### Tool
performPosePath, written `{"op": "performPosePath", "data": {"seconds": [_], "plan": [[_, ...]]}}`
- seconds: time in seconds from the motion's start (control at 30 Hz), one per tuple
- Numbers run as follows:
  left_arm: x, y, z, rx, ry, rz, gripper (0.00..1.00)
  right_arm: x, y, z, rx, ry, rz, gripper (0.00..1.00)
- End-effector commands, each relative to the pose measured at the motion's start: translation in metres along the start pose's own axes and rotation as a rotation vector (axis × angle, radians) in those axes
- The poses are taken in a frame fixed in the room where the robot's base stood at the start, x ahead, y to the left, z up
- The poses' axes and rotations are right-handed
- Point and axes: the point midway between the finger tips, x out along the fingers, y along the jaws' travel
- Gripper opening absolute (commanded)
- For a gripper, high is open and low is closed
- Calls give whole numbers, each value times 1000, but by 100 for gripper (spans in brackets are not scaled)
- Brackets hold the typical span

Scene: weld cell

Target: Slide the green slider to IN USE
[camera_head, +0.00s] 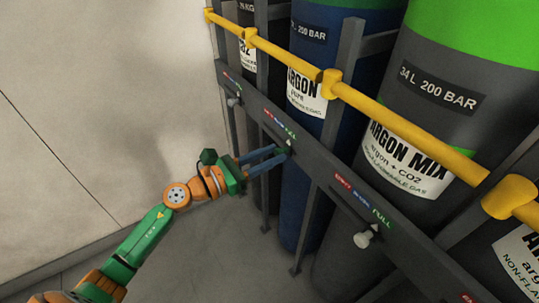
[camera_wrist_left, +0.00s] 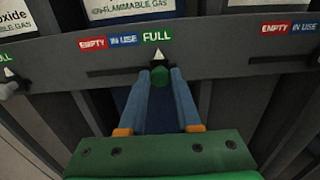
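The green slider (camera_wrist_left: 159,77) is a round green knob with a white pointer above it, on a dark slot in the grey rail. It stands under the green FULL label (camera_wrist_left: 157,36), at the right end of the slot. The IN USE label (camera_wrist_left: 123,40) is left of FULL, and the red EMPTY label is further left. My left gripper (camera_head: 279,154) reaches the rail from the left. In the left wrist view its blue fingers stand on either side of the green knob, apparently open with narrow gaps. My right gripper is not in view.
The grey rail (camera_head: 322,172) crosses in front of several gas cylinders. A pale slider (camera_head: 234,101) sits to the left and another (camera_head: 364,239) to the right. A yellow bar (camera_head: 400,124) runs above the rail. The floor and wall on the left are clear.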

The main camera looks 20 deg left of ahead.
Motion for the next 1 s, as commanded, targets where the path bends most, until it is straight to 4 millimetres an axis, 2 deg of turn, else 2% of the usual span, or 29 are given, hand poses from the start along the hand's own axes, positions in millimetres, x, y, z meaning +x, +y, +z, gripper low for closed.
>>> {"op": "performPosePath", "data": {"seconds": [0.07, 1.0], "plan": [[0, 0, 0, 0, 0, -1, 0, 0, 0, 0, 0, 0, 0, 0], [0, 0, -1, -1, 1, -1, 0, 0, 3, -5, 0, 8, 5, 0]]}}
